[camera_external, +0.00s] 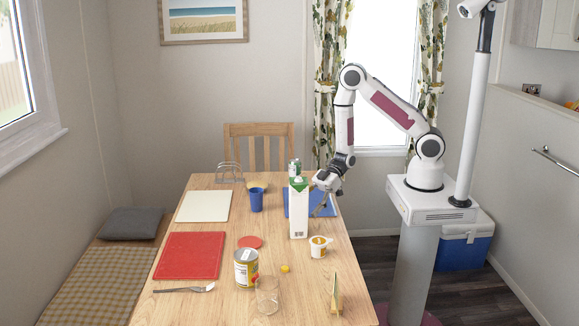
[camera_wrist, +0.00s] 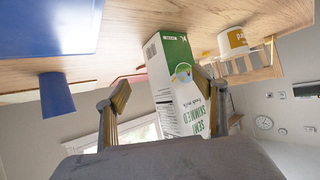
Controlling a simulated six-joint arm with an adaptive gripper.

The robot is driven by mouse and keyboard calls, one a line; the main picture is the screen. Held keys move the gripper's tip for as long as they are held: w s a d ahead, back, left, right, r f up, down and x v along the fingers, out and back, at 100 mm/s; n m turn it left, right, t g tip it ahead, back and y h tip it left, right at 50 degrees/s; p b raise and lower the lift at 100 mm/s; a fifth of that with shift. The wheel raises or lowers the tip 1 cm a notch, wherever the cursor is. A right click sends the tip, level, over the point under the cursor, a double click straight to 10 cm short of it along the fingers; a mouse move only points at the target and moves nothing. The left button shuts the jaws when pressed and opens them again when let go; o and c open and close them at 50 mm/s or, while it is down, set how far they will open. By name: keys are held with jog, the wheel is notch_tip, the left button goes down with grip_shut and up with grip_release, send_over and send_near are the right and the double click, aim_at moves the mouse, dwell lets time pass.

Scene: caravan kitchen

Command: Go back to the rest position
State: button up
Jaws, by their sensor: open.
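My gripper (camera_external: 318,206) is above the right side of the table, close beside a white and green milk carton (camera_external: 299,212). The carton stands upright. In the wrist view my open fingers (camera_wrist: 162,88) hold nothing. The milk carton (camera_wrist: 178,85) shows upside down beyond them, partly covered by the right finger. Whether that finger touches the carton cannot be told. My arm reaches down over the table from its stand at the right.
A blue cup (camera_external: 257,200), a blue board (camera_external: 296,203), a cup with yellow on it (camera_external: 319,247), a tin (camera_external: 246,267) and a glass (camera_external: 267,295) surround the carton. Red (camera_external: 190,256) and cream (camera_external: 203,206) boards lie left. The air above the table is largely clear.

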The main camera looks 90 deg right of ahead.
jog(key=shift+d+r+h, duration=0.2)
jog(key=shift+d+h, duration=0.35)
jog(key=shift+h, duration=0.05)
jog(key=s+d+r+m+g+h, duration=0.1)
jog(key=s+d+r+m+h, duration=0.25)
jog(key=r, duration=0.65)
jog(key=s+d+r+m+g+h, duration=0.1)
jog(key=s+d+r+h, duration=0.2)
jog(key=d+r+h, duration=0.35)
jog(key=s+a+r+m+y, duration=0.1)
jog(key=s+a+r, duration=0.1)
jog(key=s+r, duration=0.4)
jog(key=s+a+r+m+g+y, duration=0.1)
jog(key=s+r, duration=0.4)
jog(key=s, duration=0.9)
jog(key=a+m+y, duration=0.1)
jog(key=a, duration=0.1)
jog(key=shift+a+r, duration=0.3)
jog(key=shift+r, duration=0.1)
